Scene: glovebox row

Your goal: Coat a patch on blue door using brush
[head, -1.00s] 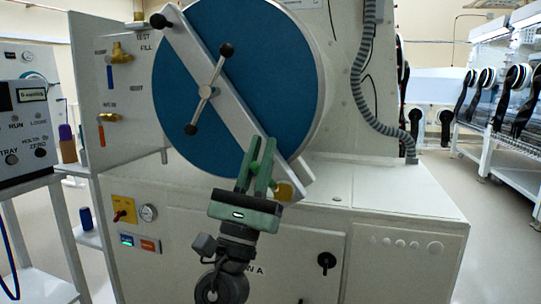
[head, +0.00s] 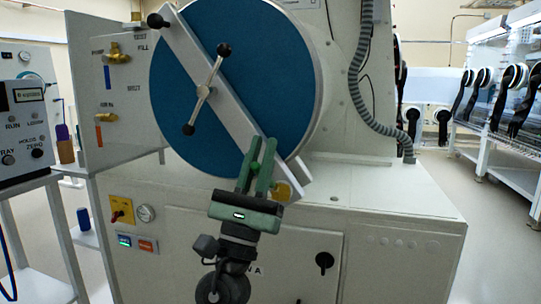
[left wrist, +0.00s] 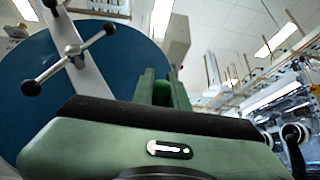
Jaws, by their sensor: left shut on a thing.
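The blue door (head: 292,75) is a large round disc on the white cabinet, crossed by a diagonal pale bar with a black-knobbed spoke handle (head: 204,92). It also fills the left of the left wrist view (left wrist: 30,98). My left gripper (head: 263,147) is green and points up in front of the door's lower right edge, over the bar's lower end. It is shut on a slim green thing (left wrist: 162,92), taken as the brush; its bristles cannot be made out. Whether it touches the door cannot be told. No coated patch is distinguishable. My right gripper is out of view.
A grey corrugated hose (head: 358,85) runs down right of the door to the cabinet's flat top (head: 400,185). Valves (head: 115,55) sit on the left panel. An instrument box (head: 25,125) stands on a side frame. Open floor and other gloveboxes lie to the right.

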